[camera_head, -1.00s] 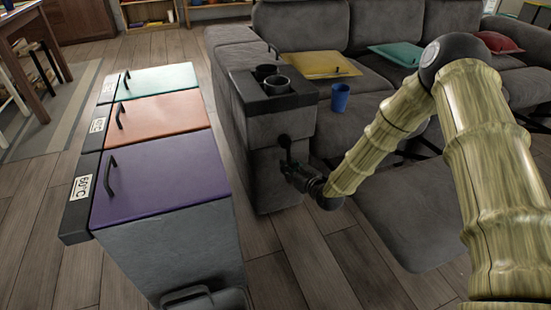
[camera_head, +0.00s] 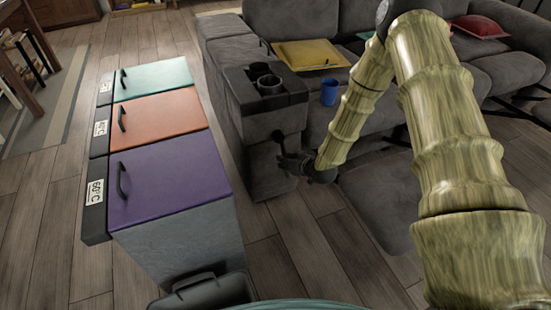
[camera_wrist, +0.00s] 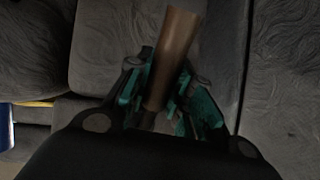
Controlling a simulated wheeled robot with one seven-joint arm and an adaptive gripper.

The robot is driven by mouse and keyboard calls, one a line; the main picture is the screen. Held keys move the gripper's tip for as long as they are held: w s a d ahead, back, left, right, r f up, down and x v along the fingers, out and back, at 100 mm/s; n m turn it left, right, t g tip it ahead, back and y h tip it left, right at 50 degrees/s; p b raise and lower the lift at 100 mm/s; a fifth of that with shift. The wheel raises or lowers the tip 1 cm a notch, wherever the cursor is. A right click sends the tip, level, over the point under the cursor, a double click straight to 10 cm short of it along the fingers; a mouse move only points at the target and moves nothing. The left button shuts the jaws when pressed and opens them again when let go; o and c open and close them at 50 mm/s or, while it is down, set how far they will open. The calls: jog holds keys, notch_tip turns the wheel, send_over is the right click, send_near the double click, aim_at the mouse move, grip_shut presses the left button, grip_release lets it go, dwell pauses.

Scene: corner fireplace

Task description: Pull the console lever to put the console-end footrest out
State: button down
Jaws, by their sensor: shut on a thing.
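The console lever (camera_head: 279,139) is a dark lever on the front side of the grey sofa console (camera_head: 273,181). My gripper (camera_head: 291,163) is at the lever, low in front of the console. In the wrist view, the teal fingers of my gripper (camera_wrist: 168,97) are closed around a brown rod (camera_wrist: 174,47), which looks like the lever's handle. A grey padded panel (camera_head: 374,199), which looks like the console-end footrest, sticks out in front of the seat, right of the console. My arm hides part of the seat front.
Lidded bins with purple (camera_head: 169,178), orange (camera_head: 157,119) and teal (camera_head: 155,79) tops stand left of the console. A blue cup (camera_head: 329,92) and a yellow cushion (camera_head: 312,55) are on the sofa. Bare wood floor (camera_head: 287,262) lies between bins and panel.

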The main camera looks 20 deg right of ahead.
jog(key=shift+s+f, duration=0.1)
jog(key=shift+s, duration=0.05)
dwell(0.3)
jog(key=c, duration=1.2)
grip_release()
jog(key=shift+c, duration=0.2)
jog(key=v, duration=1.2)
